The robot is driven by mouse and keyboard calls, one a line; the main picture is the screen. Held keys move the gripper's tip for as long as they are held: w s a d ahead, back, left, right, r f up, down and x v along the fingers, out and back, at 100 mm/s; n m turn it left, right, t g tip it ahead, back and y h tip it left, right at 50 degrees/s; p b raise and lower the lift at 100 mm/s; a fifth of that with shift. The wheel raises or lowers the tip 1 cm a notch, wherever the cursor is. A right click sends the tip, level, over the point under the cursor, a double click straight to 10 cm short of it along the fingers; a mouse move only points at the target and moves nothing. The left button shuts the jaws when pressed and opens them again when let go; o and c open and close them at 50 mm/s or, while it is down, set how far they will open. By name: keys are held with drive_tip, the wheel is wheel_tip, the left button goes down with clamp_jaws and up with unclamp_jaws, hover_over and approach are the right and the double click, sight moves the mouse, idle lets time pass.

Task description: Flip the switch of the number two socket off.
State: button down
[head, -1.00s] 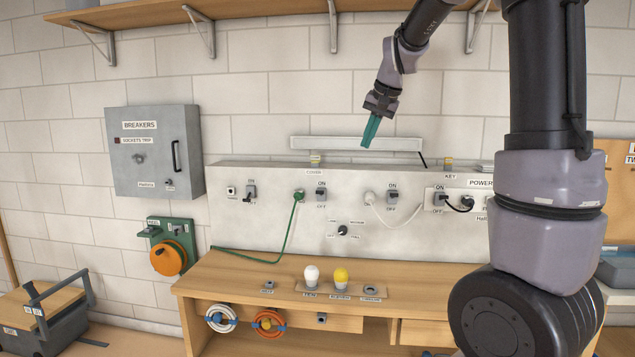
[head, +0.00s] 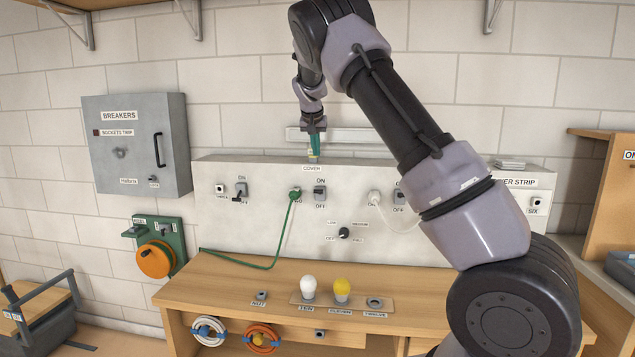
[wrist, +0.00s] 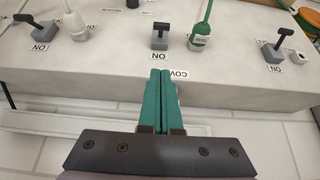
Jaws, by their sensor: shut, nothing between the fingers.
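A pale socket panel (head: 260,230) stands at the back of the bench. Its middle switch (head: 319,192), between ON and OFF labels, is just right of a green plug (head: 295,194). The switch (wrist: 160,38) and green plug (wrist: 200,36) also show in the wrist view, upside down. Another switch (head: 240,190) is at left, and a white plug (head: 375,198) with a partly hidden switch (head: 399,197) at right. The socket number labels are too small to read surely. My gripper (head: 314,154), with teal fingers, is shut and empty at the panel's top edge by the COVER label, above the middle switch.
A dial (head: 343,233) sits low on the panel. White and yellow bulbs (head: 341,288) stand on the bench. A grey breaker box (head: 138,150) and an orange reel (head: 155,260) are at left. My arm covers the panel's right part.

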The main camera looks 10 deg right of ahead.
drive_tip(key=shift+f, duration=0.1)
hover_over(318, 192)
drive_tip(key=w, duration=0.1)
drive_tip(key=f, duration=0.9)
drive_tip(key=shift+d, duration=0.2)
drive_tip(key=shift+s+a+f, duration=0.1)
drive_tip(key=shift+s+f, duration=0.1)
drive_tip(key=shift+f, duration=0.35)
drive_tip(key=shift+s+a+f, duration=0.1)
drive_tip(key=shift+s+f, duration=0.1)
drive_tip(key=shift+f, duration=0.3)
drive_tip(key=shift+s+f, duration=0.1)
drive_tip(key=shift+f, duration=0.5)
drive_tip(key=shift+f, duration=0.15)
